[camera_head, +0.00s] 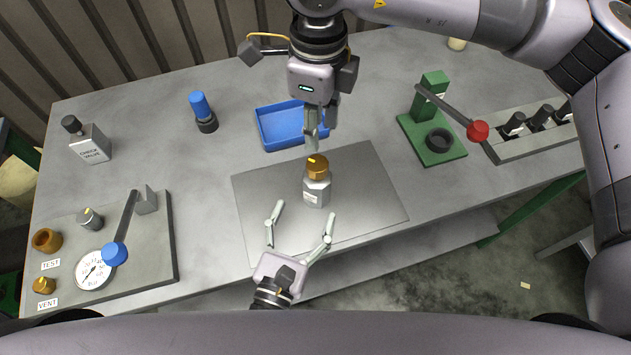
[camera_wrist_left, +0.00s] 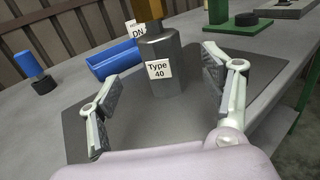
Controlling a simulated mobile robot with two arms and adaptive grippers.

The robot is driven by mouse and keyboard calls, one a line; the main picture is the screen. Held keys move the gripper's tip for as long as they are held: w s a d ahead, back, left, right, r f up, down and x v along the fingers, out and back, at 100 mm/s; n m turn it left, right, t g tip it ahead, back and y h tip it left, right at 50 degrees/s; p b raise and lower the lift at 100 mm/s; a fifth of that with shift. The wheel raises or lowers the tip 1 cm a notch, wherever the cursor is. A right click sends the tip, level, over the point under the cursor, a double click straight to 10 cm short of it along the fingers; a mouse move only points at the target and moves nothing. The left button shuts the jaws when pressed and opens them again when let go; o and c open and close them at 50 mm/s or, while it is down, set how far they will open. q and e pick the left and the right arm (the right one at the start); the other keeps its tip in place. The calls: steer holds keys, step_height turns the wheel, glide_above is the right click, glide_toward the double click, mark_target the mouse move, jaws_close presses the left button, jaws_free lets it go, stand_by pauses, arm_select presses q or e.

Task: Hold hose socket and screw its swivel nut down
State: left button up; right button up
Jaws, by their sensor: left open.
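The hose socket (camera_head: 315,192) is a grey hexagonal body with a white label, standing upright on the grey mat (camera_head: 375,185). In the left wrist view the socket (camera_wrist_left: 160,52) shows a label reading "Type 40". The brass swivel nut (camera_head: 317,166) sits on top of it, with a yellow mark; its lower part shows in the left wrist view (camera_wrist_left: 149,9). My left gripper (camera_head: 299,222) is open and empty in front of the socket, its fingers apart and not touching it. My right gripper (camera_head: 318,138) points down just above and behind the nut; its finger gap is not clear.
A blue tray (camera_head: 262,133) lies behind the mat. A green press (camera_head: 432,140) with a red-knobbed lever stands right. A blue-topped part (camera_head: 202,112) and check valve block (camera_head: 90,145) stand left. A test panel (camera_head: 155,262) with gauge and blue-knobbed lever is front left.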

mark_target(312, 195)
arm_select(q)
steer(key=x, duration=0.8)
steer(key=shift+c, duration=0.5)
jaws_close()
steer(key=c, duration=0.6)
jaws_free()
steer(key=c, duration=1)
steer(key=shift+c, duration=0.2)
